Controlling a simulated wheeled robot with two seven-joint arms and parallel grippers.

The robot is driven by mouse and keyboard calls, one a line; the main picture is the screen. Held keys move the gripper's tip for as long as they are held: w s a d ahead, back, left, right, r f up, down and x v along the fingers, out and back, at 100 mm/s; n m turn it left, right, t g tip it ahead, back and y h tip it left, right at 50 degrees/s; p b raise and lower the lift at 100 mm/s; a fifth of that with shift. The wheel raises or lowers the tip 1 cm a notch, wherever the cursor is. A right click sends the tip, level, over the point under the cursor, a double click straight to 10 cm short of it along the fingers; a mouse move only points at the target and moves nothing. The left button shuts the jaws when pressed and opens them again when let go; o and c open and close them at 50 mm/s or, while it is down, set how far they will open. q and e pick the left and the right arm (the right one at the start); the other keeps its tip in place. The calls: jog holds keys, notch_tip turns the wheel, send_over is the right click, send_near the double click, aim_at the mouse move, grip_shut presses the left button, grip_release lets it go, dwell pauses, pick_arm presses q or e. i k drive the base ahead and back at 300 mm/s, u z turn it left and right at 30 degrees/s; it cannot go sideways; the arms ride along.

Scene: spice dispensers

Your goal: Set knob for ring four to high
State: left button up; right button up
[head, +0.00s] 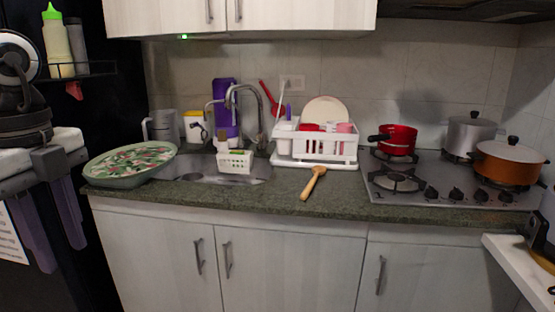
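The steel stovetop (419,190) is set in the counter at the right. Several dark knobs line its front edge; the leftmost knob (432,193) and the rightmost knob (505,198) are visible. Their settings are too small to read, and I cannot tell which belongs to ring four. A red pot (398,141), a steel pot (470,135) and an orange pot (508,163) stand on it; the front left burner (399,181) is bare. My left gripper (60,256) is at the far left, fingers apart and empty, far from the stove. I do not see my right gripper.
A white dish rack (318,148), a wooden spoon (313,183), a sink (200,168) and a green patterned tray (130,164) occupy the counter (240,200). A white surface (510,262) juts in at lower right. A rack with bottles (57,45) hangs upper left.

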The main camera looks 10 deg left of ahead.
aim_at(505, 197)
jog(key=u, duration=0.7)
jog(key=i, duration=1.3)
jog(key=z, duration=1.15)
jog(key=i, duration=0.5)
jog(key=z, duration=2.5)
jog(key=i, duration=1)
jog(key=u, duration=0.05)
